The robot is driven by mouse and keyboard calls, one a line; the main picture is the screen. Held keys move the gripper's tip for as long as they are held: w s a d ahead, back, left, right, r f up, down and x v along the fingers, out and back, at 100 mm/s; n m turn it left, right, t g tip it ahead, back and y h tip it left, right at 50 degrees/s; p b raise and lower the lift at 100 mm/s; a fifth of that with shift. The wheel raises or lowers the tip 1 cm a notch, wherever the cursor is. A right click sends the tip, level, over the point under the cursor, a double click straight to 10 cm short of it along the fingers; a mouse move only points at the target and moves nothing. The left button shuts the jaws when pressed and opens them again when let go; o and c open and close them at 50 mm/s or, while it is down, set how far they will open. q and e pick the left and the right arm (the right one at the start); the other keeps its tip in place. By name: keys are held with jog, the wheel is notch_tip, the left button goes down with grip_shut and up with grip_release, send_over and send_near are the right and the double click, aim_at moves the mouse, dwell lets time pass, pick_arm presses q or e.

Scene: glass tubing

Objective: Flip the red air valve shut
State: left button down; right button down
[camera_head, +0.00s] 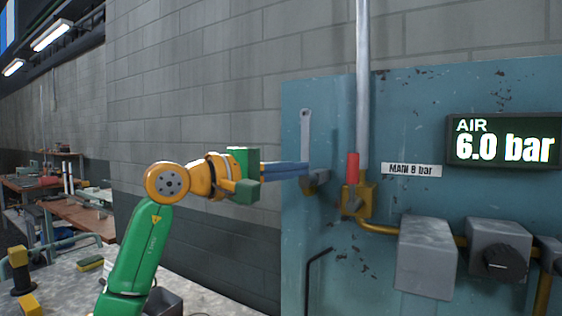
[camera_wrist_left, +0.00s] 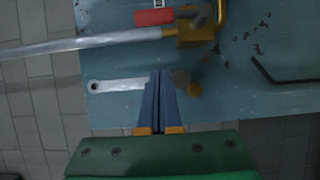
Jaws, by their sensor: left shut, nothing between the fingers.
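The red valve lever (camera_head: 353,167) stands upright, in line with the pipe, above its brass valve body (camera_head: 357,201) on the blue-green panel. In the left wrist view the red lever (camera_wrist_left: 153,17) and brass body (camera_wrist_left: 196,33) lie near the top edge. My left gripper (camera_head: 305,169) is shut and empty. Its blue fingers point at the panel, left of the lever and apart from it in the picture. In the left wrist view the closed fingertips (camera_wrist_left: 160,73) overlap the wrench area, below the pipe and lever. My right gripper is not in view.
A grey vertical pipe (camera_head: 362,80) runs down to the valve. A hex key (camera_head: 312,275) hangs lower left. Grey boxes (camera_head: 426,258) are at lower right. The display (camera_head: 503,140) reads AIR 6.0 bar.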

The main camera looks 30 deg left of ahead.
aim_at(355, 179)
pick_arm(q)
jog(key=w+d+p, duration=0.1)
jog(key=w+d, duration=0.1)
jog(key=d, duration=0.3)
jog(key=shift+d, duration=0.4)
